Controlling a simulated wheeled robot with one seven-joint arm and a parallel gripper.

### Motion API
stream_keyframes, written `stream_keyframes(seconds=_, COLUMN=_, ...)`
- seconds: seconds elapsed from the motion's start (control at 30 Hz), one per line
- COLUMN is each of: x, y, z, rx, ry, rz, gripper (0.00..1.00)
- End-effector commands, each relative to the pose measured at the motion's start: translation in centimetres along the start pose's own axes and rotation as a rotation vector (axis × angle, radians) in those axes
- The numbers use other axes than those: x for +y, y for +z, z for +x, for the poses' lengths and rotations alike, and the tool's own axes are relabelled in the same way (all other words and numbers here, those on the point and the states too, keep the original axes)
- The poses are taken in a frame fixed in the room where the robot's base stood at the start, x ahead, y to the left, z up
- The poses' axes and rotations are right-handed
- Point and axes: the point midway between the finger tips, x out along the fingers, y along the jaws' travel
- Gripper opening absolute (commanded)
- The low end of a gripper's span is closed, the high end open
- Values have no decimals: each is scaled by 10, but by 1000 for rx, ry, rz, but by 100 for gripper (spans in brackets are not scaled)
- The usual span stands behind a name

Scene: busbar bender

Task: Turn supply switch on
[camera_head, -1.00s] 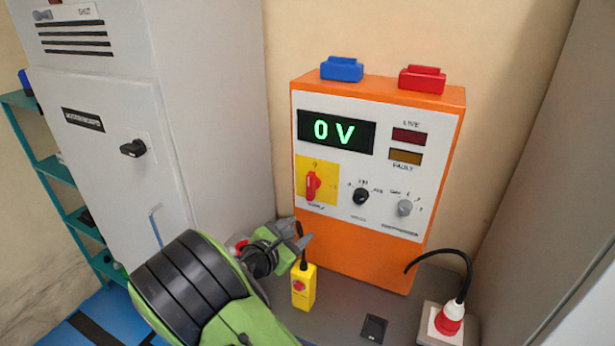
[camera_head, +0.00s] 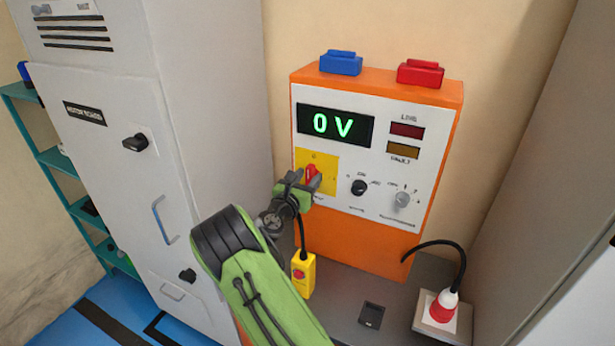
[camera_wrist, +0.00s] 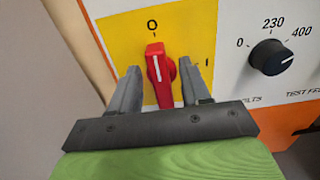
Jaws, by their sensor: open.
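The supply switch is a red rotary handle (camera_wrist: 159,72) on a yellow plate (camera_wrist: 115,35) marked O at the top and I at the right. The handle stands upright, pointing at O. In the head view the red switch (camera_head: 311,173) is on the front of the orange unit (camera_head: 352,245), partly covered by my gripper (camera_head: 300,187). In the wrist view my gripper (camera_wrist: 163,88) is open, one finger on each side of the handle, with visible gaps. The display (camera_head: 336,126) reads 0 V.
A black voltage knob (camera_wrist: 271,57) is right of the switch, with a grey knob (camera_head: 402,199) beyond it. A yellow box with a red button (camera_head: 303,275) hangs below my gripper. A grey cabinet (camera_head: 125,190) stands left; a red plug (camera_head: 444,304) is at right.

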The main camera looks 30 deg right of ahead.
Motion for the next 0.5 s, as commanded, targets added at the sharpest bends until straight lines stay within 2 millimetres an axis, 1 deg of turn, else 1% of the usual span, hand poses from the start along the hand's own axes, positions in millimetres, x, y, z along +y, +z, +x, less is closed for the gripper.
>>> stream_keyframes(seconds=0.1, x=0, y=0, z=5, rx=1, ry=1, rz=0, gripper=47)
stream_keyframes(seconds=0.27, x=0, y=-1, z=5, rx=1, ry=1, rz=0, gripper=47)
stream_keyframes(seconds=0.3, x=0, y=-1, z=5, rx=1, ry=1, rz=0, gripper=45)
stream_keyframes(seconds=0.37, x=0, y=-1, z=5, rx=1, ry=1, rz=0, gripper=36)
stream_keyframes(seconds=0.5, x=0, y=-1, z=5, rx=1, ry=1, rz=1, gripper=15)
